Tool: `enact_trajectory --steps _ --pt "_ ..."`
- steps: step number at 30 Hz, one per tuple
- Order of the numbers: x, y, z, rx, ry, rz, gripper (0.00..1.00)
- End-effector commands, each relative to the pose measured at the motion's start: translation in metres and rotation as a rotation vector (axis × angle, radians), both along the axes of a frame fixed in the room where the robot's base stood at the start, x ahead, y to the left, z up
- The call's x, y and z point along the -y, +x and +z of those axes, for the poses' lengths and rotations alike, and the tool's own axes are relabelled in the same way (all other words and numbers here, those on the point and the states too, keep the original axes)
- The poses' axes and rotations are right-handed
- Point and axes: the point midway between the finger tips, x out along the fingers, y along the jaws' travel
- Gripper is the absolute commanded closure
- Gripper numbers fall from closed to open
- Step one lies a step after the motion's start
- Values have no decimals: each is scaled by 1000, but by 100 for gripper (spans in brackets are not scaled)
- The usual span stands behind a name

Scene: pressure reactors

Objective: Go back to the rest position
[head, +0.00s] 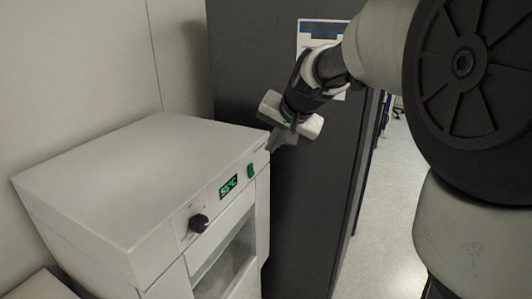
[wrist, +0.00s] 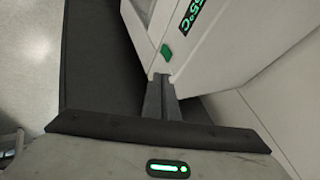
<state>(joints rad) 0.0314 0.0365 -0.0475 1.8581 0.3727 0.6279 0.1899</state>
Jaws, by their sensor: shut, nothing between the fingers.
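My gripper (head: 273,142) is shut and empty. In the head view it is beside the right front corner of a white oven-like box. In the wrist view the closed fingers (wrist: 161,82) point at the edge of the box, just below its green switch. I cannot tell whether the fingertips touch the box. My arm comes in from the upper right of the head view.
The white box (head: 130,170) has a lit display (head: 228,185), a black knob (head: 199,223) and a green switch (head: 251,170). A dark cabinet (head: 315,200) stands right behind my gripper. Clear floor (head: 390,230) shows at the right.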

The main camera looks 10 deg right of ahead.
Motion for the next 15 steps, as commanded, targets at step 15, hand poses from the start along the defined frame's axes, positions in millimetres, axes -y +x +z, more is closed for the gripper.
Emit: enact_trajectory --steps 15 --pt "-1 -8 12 -1 -1 2 100"
